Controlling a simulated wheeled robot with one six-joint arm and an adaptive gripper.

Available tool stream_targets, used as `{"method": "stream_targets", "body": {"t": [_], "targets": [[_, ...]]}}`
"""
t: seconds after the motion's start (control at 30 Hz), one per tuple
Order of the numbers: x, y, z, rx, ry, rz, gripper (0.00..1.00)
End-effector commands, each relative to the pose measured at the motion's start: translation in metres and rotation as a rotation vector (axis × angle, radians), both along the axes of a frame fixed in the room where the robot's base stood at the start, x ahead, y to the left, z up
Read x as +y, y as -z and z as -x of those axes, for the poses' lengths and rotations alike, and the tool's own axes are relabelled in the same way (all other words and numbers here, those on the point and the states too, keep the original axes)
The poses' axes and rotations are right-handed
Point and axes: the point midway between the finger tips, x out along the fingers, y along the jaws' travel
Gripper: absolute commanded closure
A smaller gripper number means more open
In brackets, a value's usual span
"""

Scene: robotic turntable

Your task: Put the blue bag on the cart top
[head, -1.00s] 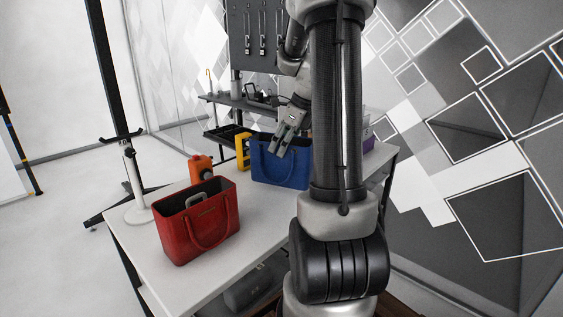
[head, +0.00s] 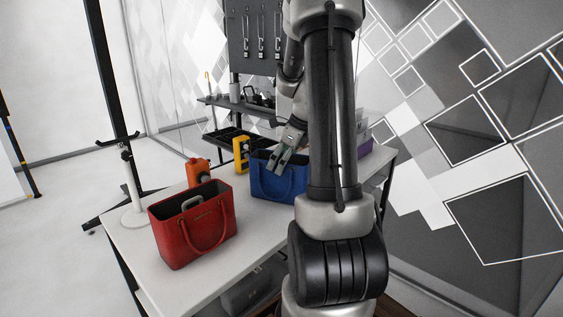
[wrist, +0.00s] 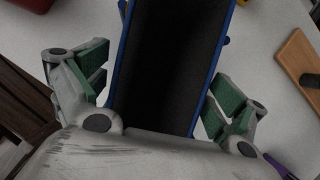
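The blue bag (head: 279,189) stands on the white table, its dark open top showing. My gripper (head: 283,165) is over the bag in the head view. In the wrist view my gripper (wrist: 160,85) is open, with its green-padded fingers spread to either side of the blue bag (wrist: 124,60). Gaps show between the pads and the bag's sides; whether anything touches lower down cannot be told. My arm hides the space right of the bag. I cannot tell which surface is the cart top.
A red bag (head: 193,225) stands at the front of the white table (head: 140,258). An orange container (head: 199,172) and a yellow item (head: 241,154) stand behind it. A dark shelf (head: 232,104) and a grey tool panel (head: 255,40) are at the back.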

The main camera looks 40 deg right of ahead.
Motion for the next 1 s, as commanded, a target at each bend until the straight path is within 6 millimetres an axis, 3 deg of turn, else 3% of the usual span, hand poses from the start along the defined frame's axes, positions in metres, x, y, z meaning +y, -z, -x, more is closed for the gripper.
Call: {"method": "stream_targets", "body": {"t": [0.37,0.8,1.0], "targets": [[-0.001,-0.008,0.001,-0.003,0.001,0.001,0.03],[-0.019,-0.091,0.031,-0.002,0.002,0.002,0.03],[-0.021,-0.112,0.039,-0.003,-0.011,0.005,0.03]]}}
